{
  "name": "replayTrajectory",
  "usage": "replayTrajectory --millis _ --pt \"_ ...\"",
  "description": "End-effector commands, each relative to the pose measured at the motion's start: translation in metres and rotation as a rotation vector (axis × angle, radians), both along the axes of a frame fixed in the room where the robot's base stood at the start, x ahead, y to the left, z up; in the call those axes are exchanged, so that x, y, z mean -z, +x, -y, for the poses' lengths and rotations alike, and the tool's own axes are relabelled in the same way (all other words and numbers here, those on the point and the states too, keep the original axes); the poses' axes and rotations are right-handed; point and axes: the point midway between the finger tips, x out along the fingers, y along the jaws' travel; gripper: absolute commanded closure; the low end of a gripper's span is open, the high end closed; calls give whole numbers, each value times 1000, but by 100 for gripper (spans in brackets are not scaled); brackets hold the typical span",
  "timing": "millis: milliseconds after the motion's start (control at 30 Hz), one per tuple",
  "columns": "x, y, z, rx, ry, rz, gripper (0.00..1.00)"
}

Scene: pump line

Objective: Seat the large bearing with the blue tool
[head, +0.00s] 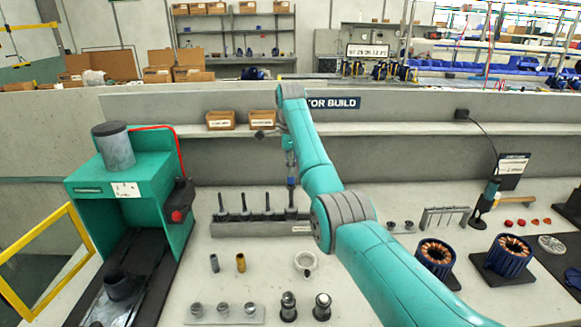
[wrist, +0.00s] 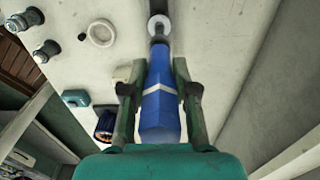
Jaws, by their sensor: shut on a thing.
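My gripper (wrist: 157,92) is shut on the blue tool (wrist: 160,110), which has a pale chevron band on its handle. In the head view the blue tool (head: 290,160) hangs upright below my arm's end, over the right part of the grey tool rack (head: 250,229). The tool's far end meets a pale round disc (wrist: 159,25) in the wrist view; I cannot tell what that disc is. A pale ring-shaped part (head: 305,262) lies on the bench in front of the rack and shows in the wrist view (wrist: 101,33). I cannot tell which part is the large bearing.
Several dark-handled tools (head: 245,213) stand in the rack. Two dark upright parts (head: 322,306) and a strip of small metal parts (head: 222,311) are at the front. A green press (head: 130,185) stands left. Copper-wound stators (head: 435,255) sit right. A wall ledge (head: 410,128) runs behind.

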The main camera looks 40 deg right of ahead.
Motion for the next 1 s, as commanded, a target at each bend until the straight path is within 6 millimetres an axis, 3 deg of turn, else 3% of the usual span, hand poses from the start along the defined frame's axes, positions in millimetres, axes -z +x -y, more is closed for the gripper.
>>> replayTrajectory --millis 1000 --pt "10 0 0 0 0 0 100"
